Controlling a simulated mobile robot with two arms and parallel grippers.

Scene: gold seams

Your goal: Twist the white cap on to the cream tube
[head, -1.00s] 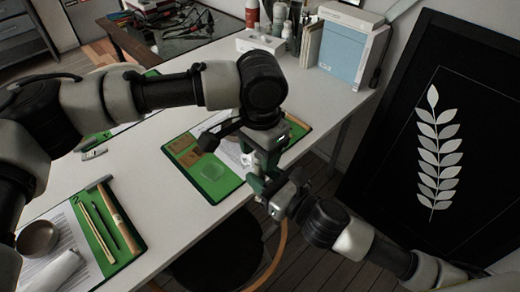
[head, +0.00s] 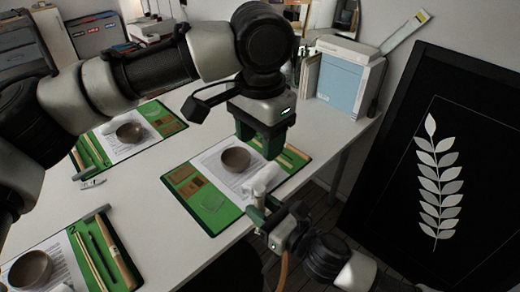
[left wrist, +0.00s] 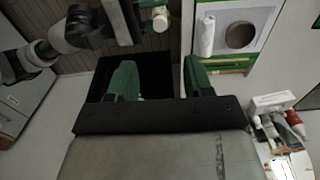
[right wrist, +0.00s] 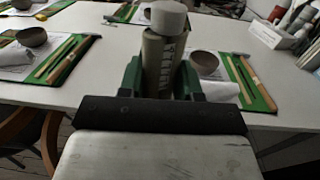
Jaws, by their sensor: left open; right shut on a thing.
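My right gripper (right wrist: 158,82) is shut on the cream tube (right wrist: 160,52), which stands up between its fingers in the right wrist view. The white cap (right wrist: 168,16) sits on the tube's top end, wider than the tube. How tightly it is seated cannot be told. The cap also shows in the left wrist view (left wrist: 160,20), at the end of the tube. My left gripper (head: 262,143) is open and empty, raised above and apart from the cap. Its parted fingers show in the left wrist view (left wrist: 160,80).
The white table (head: 165,240) carries green trays (head: 212,222) with bowls (head: 235,160), papers and sticks. A white rolled cloth (head: 262,180) lies close by my right gripper. A blue-white box (head: 345,75) stands at the back. A dark panel (head: 400,170) leans at the right.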

